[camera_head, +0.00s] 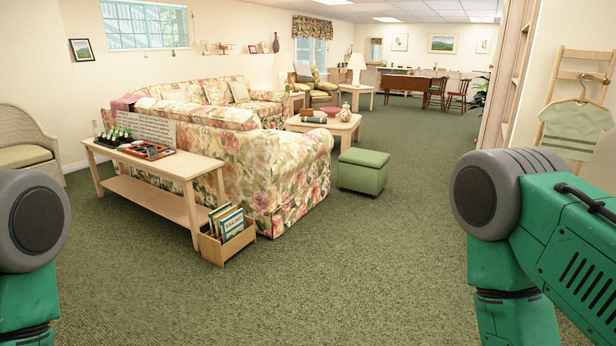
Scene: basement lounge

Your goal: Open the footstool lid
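The footstool (362,174) is a green box-shaped stool with a padded lid (364,157) on top. It stands on the carpet just right of the floral sofa, near the middle of the camera_head view. The lid lies flat and closed on the body. The footstool is well ahead of me, out of contact with my arms. Parts of my two green and grey arms show at the left and right edges. Neither gripper shows in the view.
A floral sofa (292,172) stands left of the footstool, and a low wooden table (325,127) behind it. A console table (150,185) and a wooden book box (227,240) stand nearer on the left. Green carpet (380,265) is clear between me and the footstool.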

